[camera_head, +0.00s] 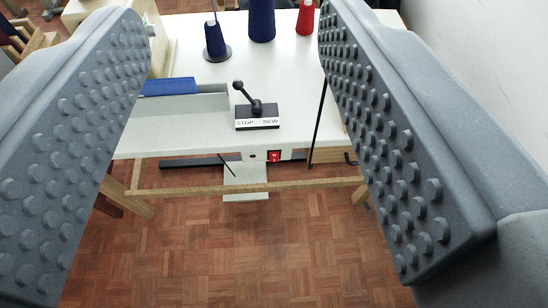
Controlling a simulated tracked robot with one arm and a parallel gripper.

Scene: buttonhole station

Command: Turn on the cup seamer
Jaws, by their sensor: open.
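A lever (246,95) with a black ball knob stands on a dark base on the white table (290,70). Its label (258,123) reads STOP on the left and SEW on the right. The lever leans left, toward STOP. No thing in view is clearly marked as the cup seamer.
Blue thread cones (216,38) and a red cone (305,18) stand at the back of the table. A grey tray with blue cloth (170,87) is left of the lever. A wooden bar (300,186) and a pedal plate (246,196) are below. The parquet floor in front is clear.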

